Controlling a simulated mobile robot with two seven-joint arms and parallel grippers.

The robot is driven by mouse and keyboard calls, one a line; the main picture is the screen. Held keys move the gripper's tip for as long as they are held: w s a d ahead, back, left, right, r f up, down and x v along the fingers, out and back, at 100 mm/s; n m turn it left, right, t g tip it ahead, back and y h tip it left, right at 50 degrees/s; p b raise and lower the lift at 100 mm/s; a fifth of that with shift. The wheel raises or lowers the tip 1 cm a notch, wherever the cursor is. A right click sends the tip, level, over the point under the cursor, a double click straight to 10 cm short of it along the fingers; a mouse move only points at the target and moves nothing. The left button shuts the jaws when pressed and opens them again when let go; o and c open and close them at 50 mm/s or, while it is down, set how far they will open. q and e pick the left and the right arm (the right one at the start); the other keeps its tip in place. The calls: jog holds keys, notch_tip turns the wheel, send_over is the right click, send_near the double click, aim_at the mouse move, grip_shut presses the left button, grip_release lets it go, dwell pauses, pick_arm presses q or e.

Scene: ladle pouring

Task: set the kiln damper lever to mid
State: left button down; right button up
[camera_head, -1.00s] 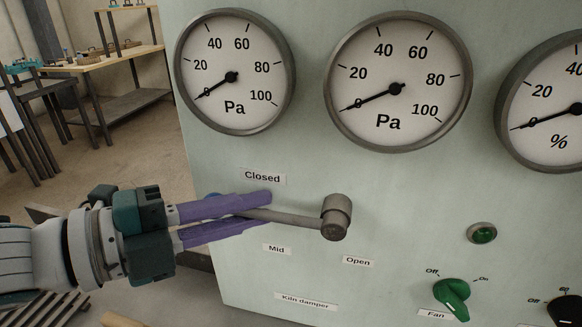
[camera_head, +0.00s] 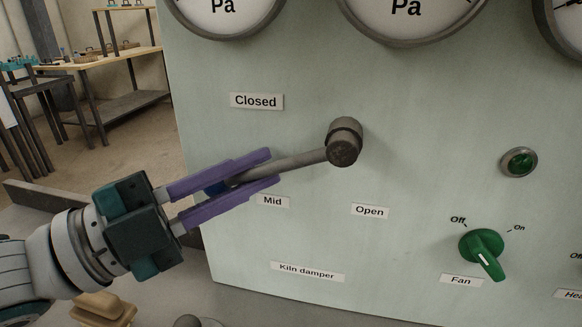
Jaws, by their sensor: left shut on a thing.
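The kiln damper lever (camera_head: 303,161) is a grey rod on a round pivot (camera_head: 344,142) on the pale green panel. It points left and slightly down from the pivot, between the "Closed" label (camera_head: 256,101) and the "Mid" label (camera_head: 272,201), nearer "Mid". The "Open" label (camera_head: 369,211) is below the pivot. My left gripper (camera_head: 271,168) is shut on the lever, one purple finger above the rod and one below; they hide part of the handle's outer end. My right gripper is not in view.
A green fan knob (camera_head: 483,252) and a green round button (camera_head: 518,162) are on the panel to the right. Gauges line the top edge. A wooden block (camera_head: 104,308) lies below my left gripper. The panel around the lever is otherwise clear.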

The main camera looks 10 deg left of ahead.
pick_arm(q)
jog(key=f+n+b, duration=0.1)
jog(key=d+f+n+t+b, duration=0.1)
jog(key=b, duration=0.1)
jog(key=shift+f+t+h, duration=0.25)
jog(key=shift+t+h, duration=0.05)
jog(key=shift+h, duration=0.1)
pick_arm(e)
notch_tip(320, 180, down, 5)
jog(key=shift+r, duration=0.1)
pick_arm(q)
jog(key=shift+d+f+n+t+b, duration=0.15)
jog(key=shift+d+n+t+b, duration=0.15)
jog(key=shift+n+b, duration=0.35)
jog(key=shift+d+f+n+t+b, duration=0.15)
jog(key=shift+n+t+b, duration=0.3)
jog(key=shift+b, duration=0.4)
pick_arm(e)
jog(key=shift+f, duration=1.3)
pick_arm(q)
jog(key=shift+r, duration=0.1)
jog(key=c, duration=0.9)
grip_release()
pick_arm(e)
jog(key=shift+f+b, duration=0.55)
pick_arm(q)
jog(key=v, duration=1)
